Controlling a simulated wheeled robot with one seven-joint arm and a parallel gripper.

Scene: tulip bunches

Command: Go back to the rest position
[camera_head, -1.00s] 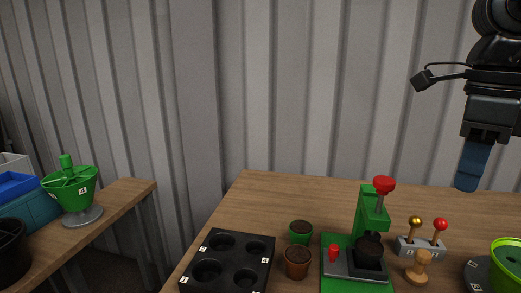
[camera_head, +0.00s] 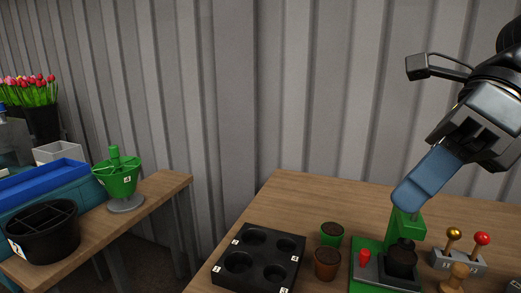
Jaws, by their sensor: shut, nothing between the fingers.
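My gripper (camera_head: 408,205) is at the right, above the wooden table, with its blue fingers shut and nothing held. It tilts down to the left. Its fingertips overlap the top of the green press (camera_head: 372,262) in the picture and hide that part. I cannot tell whether they touch it.
The wooden table (camera_head: 300,200) bears a black tray with round wells (camera_head: 259,238), a green pot (camera_head: 332,234), a brown pot (camera_head: 327,264) and a lever box (camera_head: 458,262). A side table (camera_head: 160,207) at left holds a green funnel stand (camera_head: 118,180), a black divided bucket (camera_head: 45,238) and a blue crate (camera_head: 30,180). Red tulips (camera_head: 35,90) stand behind.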

